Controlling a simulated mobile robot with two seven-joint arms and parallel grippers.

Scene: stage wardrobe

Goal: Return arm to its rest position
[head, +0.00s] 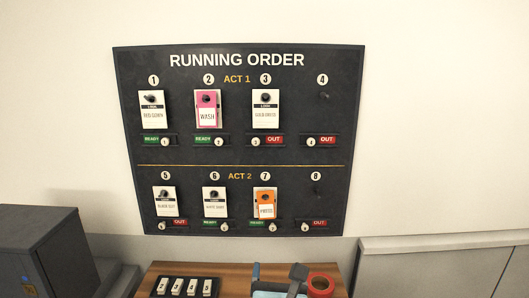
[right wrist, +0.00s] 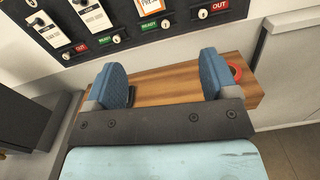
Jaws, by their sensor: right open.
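My right gripper (head: 277,271) is at the bottom edge of the head view, over the wooden table. In the right wrist view its two blue fingers (right wrist: 163,80) stand wide apart with nothing between them but the table top below. It is clear of the board and holds nothing. My left gripper is not in view.
A dark RUNNING ORDER board (head: 240,149) hangs on the wall with tags on several hooks; hooks 4 and 8 are bare. The wooden table (head: 235,271) carries a black tray (head: 160,288) of white tags and a red ring (head: 320,286). A grey box (head: 45,250) stands left.

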